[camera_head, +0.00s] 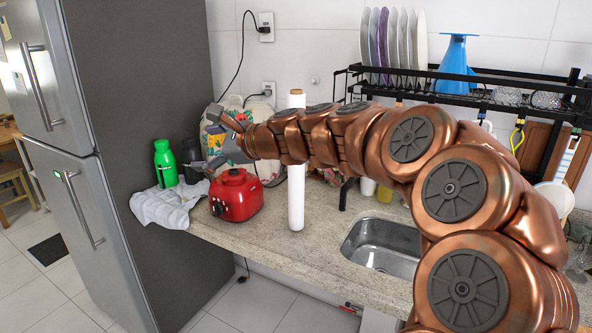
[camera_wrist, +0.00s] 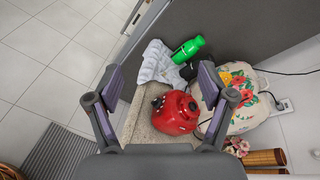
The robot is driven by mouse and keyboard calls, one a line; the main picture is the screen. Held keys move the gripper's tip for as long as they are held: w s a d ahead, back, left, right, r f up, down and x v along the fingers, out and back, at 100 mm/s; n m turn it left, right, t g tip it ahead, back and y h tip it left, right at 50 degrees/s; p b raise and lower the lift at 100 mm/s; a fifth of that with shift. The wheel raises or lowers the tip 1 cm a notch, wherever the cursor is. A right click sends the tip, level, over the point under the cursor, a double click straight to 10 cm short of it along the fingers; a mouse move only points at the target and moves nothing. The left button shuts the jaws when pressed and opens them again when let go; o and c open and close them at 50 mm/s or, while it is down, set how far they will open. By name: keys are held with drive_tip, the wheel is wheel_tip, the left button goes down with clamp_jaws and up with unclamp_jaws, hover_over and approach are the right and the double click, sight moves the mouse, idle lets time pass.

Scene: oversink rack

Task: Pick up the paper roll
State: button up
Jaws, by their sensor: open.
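The paper roll (camera_head: 296,198) is a tall white upright cylinder with a brown top, standing near the front of the counter in the head view. My copper arm passes across it in the picture and hides its middle. My gripper (camera_head: 215,142) is open, left of the roll and above the red appliance, pointing away from the roll. In the wrist view, my gripper (camera_wrist: 160,80) has its two fingers wide apart with nothing held between them. I cannot make out the paper roll in the wrist view.
A red appliance (camera_head: 236,196), a green bottle (camera_head: 165,163) and a white cloth (camera_head: 169,205) sit left on the counter, beside the grey fridge (camera_head: 150,90). The sink (camera_head: 385,247) is right of the roll. A black rack (camera_head: 480,98) with plates stands above it.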

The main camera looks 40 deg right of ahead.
drive_tip(key=d+r+m+t+h, duration=0.2)
drive_tip(key=d+m, duration=0.2)
drive_tip(key=d, duration=0.4)
drive_tip(key=d+r+m+t+h, duration=0.1)
drive_tip(key=d+r+m+h, duration=0.2)
drive_tip(key=d, duration=0.5)
drive_tip(key=m+h, duration=0.4)
drive_tip(key=m, duration=0.3)
approach(301, 100)
drive_tip(key=shift+t, duration=0.3)
drive_tip(key=w, duration=0.1)
drive_tip(key=w+d, duration=0.1)
drive_tip(key=w, duration=0.1)
drive_tip(key=w+d+f, duration=0.1)
drive_tip(key=w, duration=0.1)
drive_tip(key=shift+f, duration=0.1)
drive_tip(key=shift+w+d+m, duration=0.25)
drive_tip(key=shift+w+m, duration=0.05)
drive_tip(key=shift+w, duration=0.75)
drive_tip(key=shift+a+r+p+x, duration=0.1)
drive_tip(key=shift+p+x, duration=0.05)
drive_tip(key=shift+x, duration=0.75)
drive_tip(key=shift+a+r+p+x, duration=0.1)
drive_tip(key=shift+r+p+x, duration=0.05)
drive_tip(key=shift+x, duration=0.75)
drive_tip(key=shift+a+r+p+x, duration=0.1)
drive_tip(key=shift+p+x, duration=0.05)
drive_tip(key=shift+x, duration=0.75)
clamp_jaws()
